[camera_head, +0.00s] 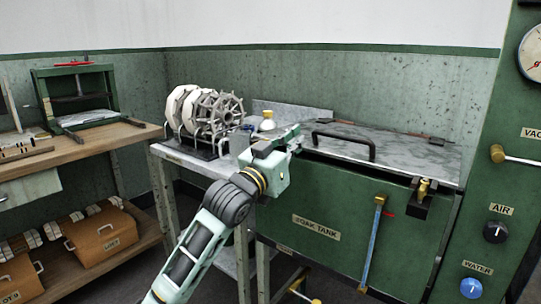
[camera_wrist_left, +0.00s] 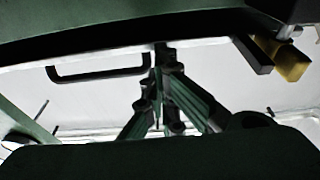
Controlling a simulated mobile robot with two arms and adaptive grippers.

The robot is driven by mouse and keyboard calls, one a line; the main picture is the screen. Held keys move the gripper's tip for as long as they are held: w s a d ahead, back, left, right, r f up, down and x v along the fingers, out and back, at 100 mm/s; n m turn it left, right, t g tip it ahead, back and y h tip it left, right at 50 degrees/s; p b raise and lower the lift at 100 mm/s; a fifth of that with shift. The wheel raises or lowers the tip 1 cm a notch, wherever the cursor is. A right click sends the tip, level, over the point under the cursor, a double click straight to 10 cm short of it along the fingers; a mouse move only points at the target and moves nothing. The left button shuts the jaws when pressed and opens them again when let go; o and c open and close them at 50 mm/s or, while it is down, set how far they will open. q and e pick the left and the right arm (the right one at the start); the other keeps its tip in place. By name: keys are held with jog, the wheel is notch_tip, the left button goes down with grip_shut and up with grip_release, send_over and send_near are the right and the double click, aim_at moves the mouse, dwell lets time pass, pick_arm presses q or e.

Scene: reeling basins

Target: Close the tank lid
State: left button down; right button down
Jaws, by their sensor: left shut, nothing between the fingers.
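The green soak tank (camera_head: 318,213) stands in the middle right of the head view. Its flat grey lid (camera_head: 405,150) lies over the top, nearly level, with a dark gap under its front edge. A black bar handle (camera_head: 345,146) is on the lid; it also shows in the left wrist view (camera_wrist_left: 98,76). My left gripper (camera_head: 287,136) is at the tank's left front corner, left of the handle and apart from it. In the left wrist view its fingers (camera_wrist_left: 160,125) are together and empty. Its exact contact with the lid cannot be told. My right gripper is out of view.
A brass latch (camera_head: 425,189) sits at the tank's right front. A blue lever (camera_head: 373,240) hangs on the front. A metal side table (camera_head: 200,165) with white reels (camera_head: 205,110) stands left of the tank. A control panel (camera_head: 503,200) is at the right.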

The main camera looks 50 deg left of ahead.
pick_arm(q)
jog(key=v, duration=0.9)
jog(key=shift+s+r+p, duration=0.2)
jog(key=shift+s+p, duration=0.15)
jog(key=shift+p, duration=0.1)
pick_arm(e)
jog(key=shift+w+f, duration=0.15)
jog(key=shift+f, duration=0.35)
pick_arm(q)
jog(key=shift+d, duration=0.1)
